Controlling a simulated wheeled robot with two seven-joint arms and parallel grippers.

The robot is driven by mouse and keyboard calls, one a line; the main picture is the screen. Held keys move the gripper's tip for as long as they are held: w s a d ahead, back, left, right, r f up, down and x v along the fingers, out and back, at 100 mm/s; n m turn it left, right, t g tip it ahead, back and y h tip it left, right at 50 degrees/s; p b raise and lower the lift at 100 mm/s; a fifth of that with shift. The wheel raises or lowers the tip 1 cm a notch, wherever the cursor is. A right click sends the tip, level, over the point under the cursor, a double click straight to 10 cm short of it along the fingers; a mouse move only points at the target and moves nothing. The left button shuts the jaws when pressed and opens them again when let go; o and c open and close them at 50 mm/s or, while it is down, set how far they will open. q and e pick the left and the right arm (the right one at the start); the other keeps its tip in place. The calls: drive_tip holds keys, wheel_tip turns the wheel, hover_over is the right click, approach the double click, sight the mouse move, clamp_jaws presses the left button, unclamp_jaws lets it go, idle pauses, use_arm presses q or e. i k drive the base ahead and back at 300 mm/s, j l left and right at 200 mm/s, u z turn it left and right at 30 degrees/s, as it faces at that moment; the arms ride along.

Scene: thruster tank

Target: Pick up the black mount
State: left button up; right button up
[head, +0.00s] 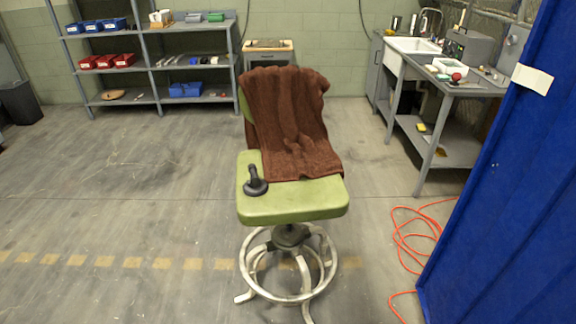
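The black mount (255,183) stands upright on the left part of a green stool seat (290,209). It has a round, flat base and a short post on top. A brown towel (290,125) hangs over the stool's backrest and covers the back of the seat, just right of the mount. Neither of my grippers shows in the head view.
The stool's metal foot ring (290,297) and legs spread below the seat. A blue panel (510,215) fills the right side. An orange cable (405,245) lies on the floor beside it. A shelf (150,65), sink and workbench (455,85) stand behind. The left floor is clear.

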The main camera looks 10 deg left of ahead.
sight(256, 186)
drive_tip(key=i+j+z, duration=0.25)
drive_tip(key=j+z, duration=0.15)
drive_tip(key=j, duration=0.25)
drive_tip(key=i+j+z, duration=0.1)
drive_tip(key=j+z, duration=0.3)
drive_tip(key=j, duration=0.25)
drive_tip(key=j+z, duration=0.4)
drive_tip(key=j, duration=0.35)
